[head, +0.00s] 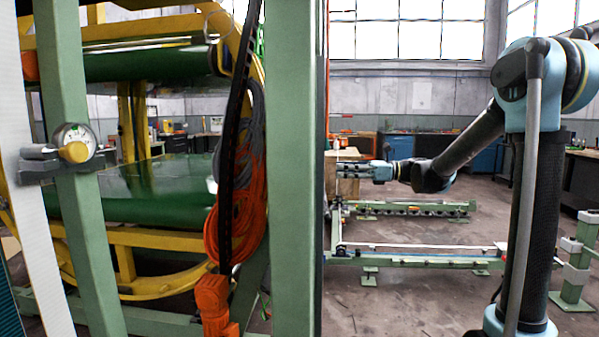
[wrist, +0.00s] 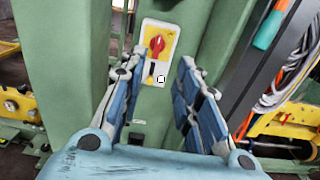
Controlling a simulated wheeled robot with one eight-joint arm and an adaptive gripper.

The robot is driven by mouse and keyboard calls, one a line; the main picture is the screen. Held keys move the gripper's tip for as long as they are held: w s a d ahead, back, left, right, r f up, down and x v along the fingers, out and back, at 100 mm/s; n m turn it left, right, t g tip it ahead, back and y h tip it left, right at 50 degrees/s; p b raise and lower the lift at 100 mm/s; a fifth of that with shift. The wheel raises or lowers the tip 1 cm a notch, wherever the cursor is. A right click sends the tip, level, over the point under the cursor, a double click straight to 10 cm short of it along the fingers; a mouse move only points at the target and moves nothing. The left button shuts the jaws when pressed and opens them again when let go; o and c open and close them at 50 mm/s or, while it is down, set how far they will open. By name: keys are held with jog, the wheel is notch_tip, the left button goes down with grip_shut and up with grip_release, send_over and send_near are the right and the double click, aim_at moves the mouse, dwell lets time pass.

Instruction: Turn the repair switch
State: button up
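The repair switch, a red rotary knob (wrist: 157,44), sits on a small yellow and white panel (wrist: 148,28) fixed to a green post, in the upper middle of the wrist view. Its exact angle is too small to tell. My gripper (wrist: 161,62) is open and empty, with its blue finger pads on either side of the panel's lower part. The fingers appear to be short of the knob, apart from it. In the head view my gripper (head: 352,170) is at the end of my arm, right of a wide green post. The switch does not show in that view.
The wide green post (head: 295,170) stands left of my gripper in the head view. An orange cable bundle (head: 238,215) and a machine with green belts (head: 160,190) are further left. Low green rails (head: 420,256) lie on the floor below my arm.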

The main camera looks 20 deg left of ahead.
jog(key=x, duration=1.6)
jog(key=shift+w, duration=0.1)
jog(key=shift+c, duration=0.2)
grip_shut()
